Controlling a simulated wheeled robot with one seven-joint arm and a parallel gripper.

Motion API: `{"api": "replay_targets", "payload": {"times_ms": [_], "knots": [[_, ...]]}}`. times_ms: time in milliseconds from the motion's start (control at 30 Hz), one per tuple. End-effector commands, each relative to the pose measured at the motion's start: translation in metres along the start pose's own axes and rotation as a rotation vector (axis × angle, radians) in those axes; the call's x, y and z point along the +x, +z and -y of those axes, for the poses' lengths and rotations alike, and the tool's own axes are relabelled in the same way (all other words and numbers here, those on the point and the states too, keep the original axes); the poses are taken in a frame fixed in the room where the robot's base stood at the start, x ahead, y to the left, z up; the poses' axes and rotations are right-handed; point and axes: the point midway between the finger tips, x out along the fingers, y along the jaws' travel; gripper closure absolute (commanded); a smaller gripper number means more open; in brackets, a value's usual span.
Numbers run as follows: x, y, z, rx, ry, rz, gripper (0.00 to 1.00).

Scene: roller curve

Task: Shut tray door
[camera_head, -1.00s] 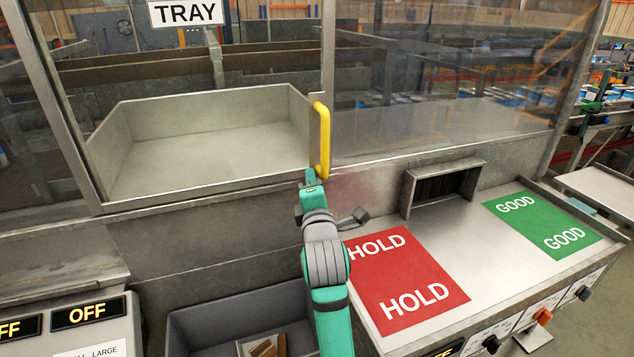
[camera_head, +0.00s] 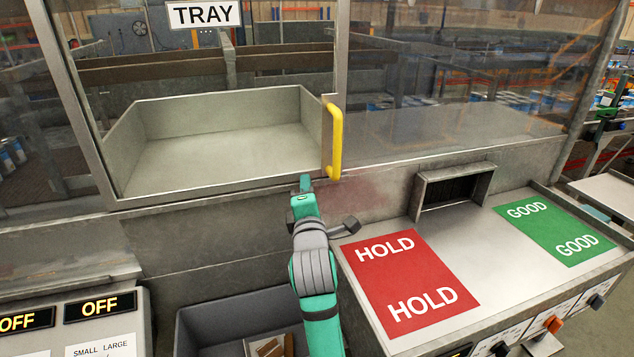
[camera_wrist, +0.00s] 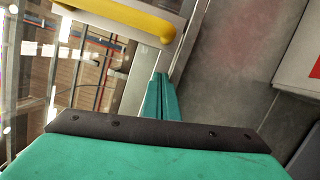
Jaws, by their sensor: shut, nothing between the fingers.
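The tray door's yellow handle (camera_head: 335,142) stands upright on a metal strip at the right side of the tray bay. A metal tray (camera_head: 215,160) shows in the bay, below the white TRAY sign (camera_head: 205,14). I cannot tell for sure whether a clear pane covers the bay. My gripper (camera_head: 305,183) is shut and empty, just below the bay's lower edge, left of and slightly below the handle's lower end. In the wrist view, the closed fingers (camera_wrist: 162,78) point toward the metal frame, and the handle (camera_wrist: 125,16) lies beyond them, apart from the tips.
A counter with a red HOLD mat (camera_head: 410,285) and a green GOOD mat (camera_head: 556,226) lies to the right. A small metal chute (camera_head: 455,177) stands behind it. A grey bin (camera_head: 215,320) is below my arm. Control boxes (camera_head: 100,308) reading OFF are at lower left.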

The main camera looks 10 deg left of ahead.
Motion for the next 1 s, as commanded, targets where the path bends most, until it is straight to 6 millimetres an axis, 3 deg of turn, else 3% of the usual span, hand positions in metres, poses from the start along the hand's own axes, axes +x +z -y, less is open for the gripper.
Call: {"api": "replay_targets", "payload": {"times_ms": [100, 300, 500, 667, 767, 1000], "knots": [[-0.029, 0.004, 0.001, 0.002, 0.000, 0.004, 1.00], [-0.068, -0.003, -0.001, 0.002, 0.002, -0.006, 1.00], [-0.092, -0.006, -0.001, 0.002, 0.002, -0.011, 1.00], [-0.100, -0.007, 0.004, 0.017, -0.001, -0.011, 1.00], [-0.105, -0.010, 0.019, 0.077, -0.007, -0.010, 1.00], [-0.133, -0.022, 0.088, 0.359, -0.030, 0.012, 1.00]]}}
